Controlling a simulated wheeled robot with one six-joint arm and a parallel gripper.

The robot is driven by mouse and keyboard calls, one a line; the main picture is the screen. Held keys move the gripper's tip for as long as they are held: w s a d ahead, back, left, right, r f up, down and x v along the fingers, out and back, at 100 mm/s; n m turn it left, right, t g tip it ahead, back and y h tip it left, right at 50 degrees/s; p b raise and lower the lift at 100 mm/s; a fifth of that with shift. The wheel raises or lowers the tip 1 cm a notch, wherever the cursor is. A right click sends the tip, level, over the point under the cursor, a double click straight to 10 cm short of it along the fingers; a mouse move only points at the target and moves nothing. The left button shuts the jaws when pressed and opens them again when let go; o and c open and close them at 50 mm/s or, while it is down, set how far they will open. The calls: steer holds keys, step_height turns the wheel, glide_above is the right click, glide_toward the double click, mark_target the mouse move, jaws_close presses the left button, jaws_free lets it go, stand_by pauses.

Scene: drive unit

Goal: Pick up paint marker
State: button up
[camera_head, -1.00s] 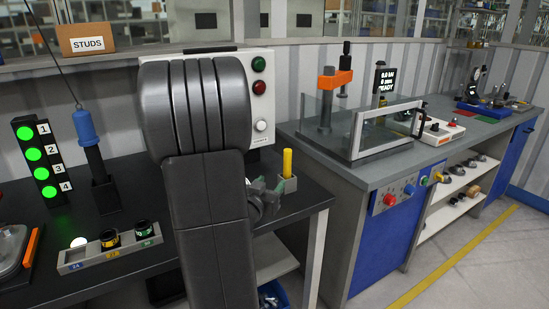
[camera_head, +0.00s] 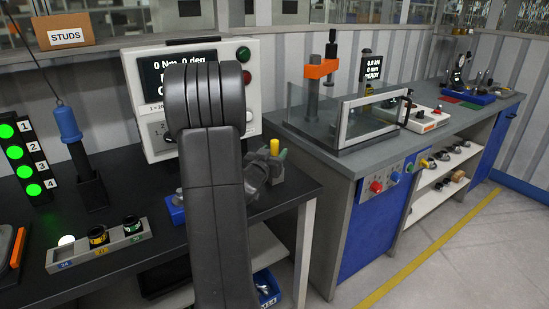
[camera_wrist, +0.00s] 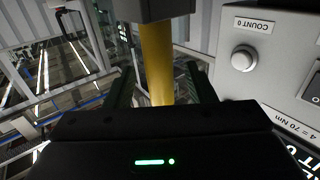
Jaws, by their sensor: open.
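The yellow paint marker (camera_head: 274,146) stands upright in a small grey holder (camera_head: 278,174) near the right end of the black bench. My gripper (camera_head: 271,156) is beside it, partly hidden by my arm. In the wrist view the picture is upside down; the marker (camera_wrist: 157,62) appears between the two open fingers of my gripper (camera_wrist: 160,76), with a gap visible on each side. The holder (camera_wrist: 153,9) shows at the top edge.
A white control box (camera_head: 140,75) with a screen and buttons stands just behind my gripper. It also shows close on the right in the wrist view (camera_wrist: 255,50). A grey tray (camera_head: 100,245) lies at the left. A separate grey cabinet (camera_head: 335,165) stands to the right across a gap.

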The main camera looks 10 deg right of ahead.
steer(key=shift+w+d, duration=0.4)
steer(key=shift+w, duration=0.2)
steer(key=c, duration=1)
step_height(320, 180, up, 11)
steer(key=p, duration=0.2)
steer(key=shift+f+p, duration=0.15)
steer(key=shift+p, duration=0.2)
steer(key=shift+f, duration=0.1)
